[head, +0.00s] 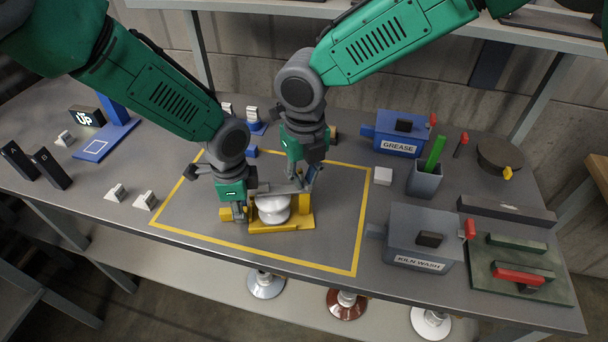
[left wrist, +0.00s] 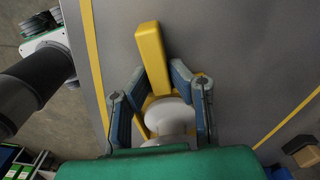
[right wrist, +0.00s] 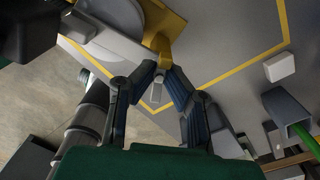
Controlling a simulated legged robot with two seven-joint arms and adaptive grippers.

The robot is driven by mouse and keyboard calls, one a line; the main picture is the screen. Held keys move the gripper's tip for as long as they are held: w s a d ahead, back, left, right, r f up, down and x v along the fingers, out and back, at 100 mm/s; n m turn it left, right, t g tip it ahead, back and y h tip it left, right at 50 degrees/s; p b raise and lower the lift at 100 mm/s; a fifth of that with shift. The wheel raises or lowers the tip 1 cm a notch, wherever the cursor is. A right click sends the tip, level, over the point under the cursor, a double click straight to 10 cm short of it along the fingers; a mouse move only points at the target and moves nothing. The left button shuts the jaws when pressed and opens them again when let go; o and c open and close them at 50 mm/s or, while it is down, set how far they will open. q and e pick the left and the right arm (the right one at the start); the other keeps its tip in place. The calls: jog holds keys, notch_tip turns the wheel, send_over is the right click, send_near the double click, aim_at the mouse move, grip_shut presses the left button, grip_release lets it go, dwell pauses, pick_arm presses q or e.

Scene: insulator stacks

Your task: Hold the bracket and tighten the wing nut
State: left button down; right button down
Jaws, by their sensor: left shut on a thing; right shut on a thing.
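The yellow bracket (head: 282,229) stands on the table with a white rounded insulator (head: 273,208) on it. My left gripper (head: 240,207) is at its left end. In the left wrist view its fingers (left wrist: 158,75) flank the bracket's yellow bar (left wrist: 151,50), with the white insulator (left wrist: 168,116) close below; the contact is partly hidden. My right gripper (head: 304,185) is at the bracket's right end. In the right wrist view its fingertips (right wrist: 160,80) close around a small grey piece, apparently the wing nut (right wrist: 156,93), beside a pale grey bar (right wrist: 112,42).
A yellow outline (head: 250,262) surrounds the work. To the right are a white block (head: 383,176), the GREASE box (head: 398,138), a grey cup (head: 425,180) and the KILN WASH box (head: 420,240). White blocks (head: 145,201) stand left. The outline's right part is clear.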

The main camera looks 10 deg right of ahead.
jog(key=shift+m, duration=0.3)
pick_arm(q)
jog(key=shift+a, duration=0.1)
pick_arm(e)
jog(key=m, duration=1.1)
jog(key=shift+m, duration=0.4)
jog(key=m, duration=0.5)
jog(key=shift+m, duration=2.2)
jog(key=c, duration=1.6)
grip_release()
